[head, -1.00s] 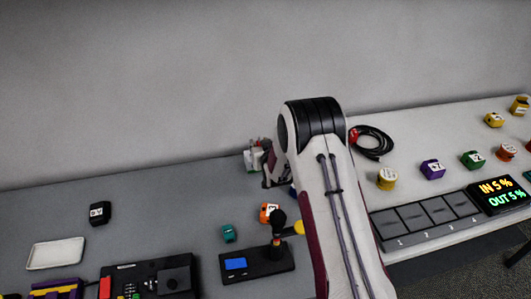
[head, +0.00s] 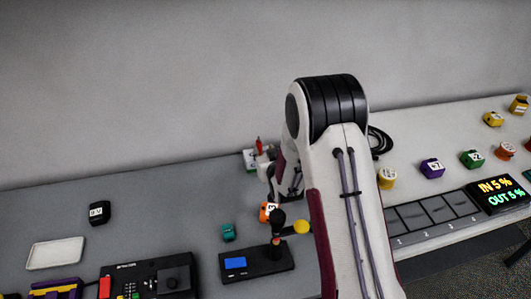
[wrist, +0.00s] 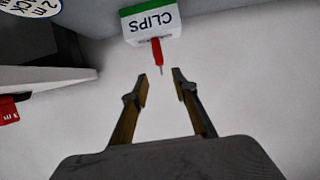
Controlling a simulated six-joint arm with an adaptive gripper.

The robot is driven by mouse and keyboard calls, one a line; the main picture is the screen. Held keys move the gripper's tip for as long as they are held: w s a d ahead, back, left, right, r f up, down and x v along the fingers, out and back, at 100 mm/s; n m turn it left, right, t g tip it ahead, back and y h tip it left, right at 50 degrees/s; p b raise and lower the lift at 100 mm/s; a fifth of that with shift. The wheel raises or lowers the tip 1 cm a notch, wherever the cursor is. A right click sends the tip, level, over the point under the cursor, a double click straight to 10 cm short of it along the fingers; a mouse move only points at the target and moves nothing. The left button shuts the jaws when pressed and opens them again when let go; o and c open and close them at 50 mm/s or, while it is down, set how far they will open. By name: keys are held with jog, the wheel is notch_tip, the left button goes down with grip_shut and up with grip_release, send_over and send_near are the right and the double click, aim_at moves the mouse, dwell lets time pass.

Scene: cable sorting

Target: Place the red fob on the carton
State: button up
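The carton is a small white box with a green edge and the word CLIPS (wrist: 152,24); in the head view it (head: 249,160) stands by the back wall. A slender red piece with a thin tip (wrist: 157,50), possibly the red fob, shows at the carton in the wrist view. In the head view this red piece (head: 258,142) points up beside or on the carton; I cannot tell which. My gripper (wrist: 160,82) is open, with nothing between its fingers. It is apart from the carton and the red piece, and is partly hidden in the head view.
A red labelled piece (wrist: 8,111) and a grey block lie left in the wrist view. A black cable coil (head: 380,142) is partly behind my arm.

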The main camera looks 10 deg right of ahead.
jog(key=shift+s+r, duration=0.15)
jog(key=shift+s, duration=0.3)
jog(key=shift+r, duration=0.15)
dwell(0.3)
jog(key=s+r+g, duration=0.4)
jog(key=s+r, duration=1.3)
jog(key=r, duration=0.1)
jog(key=s+r+g, duration=0.3)
jog(key=s, duration=2.5)
jog(key=shift+s+a+r+g, duration=0.2)
jog(key=shift+a+g, duration=0.2)
jog(key=shift+a, duration=0.05)
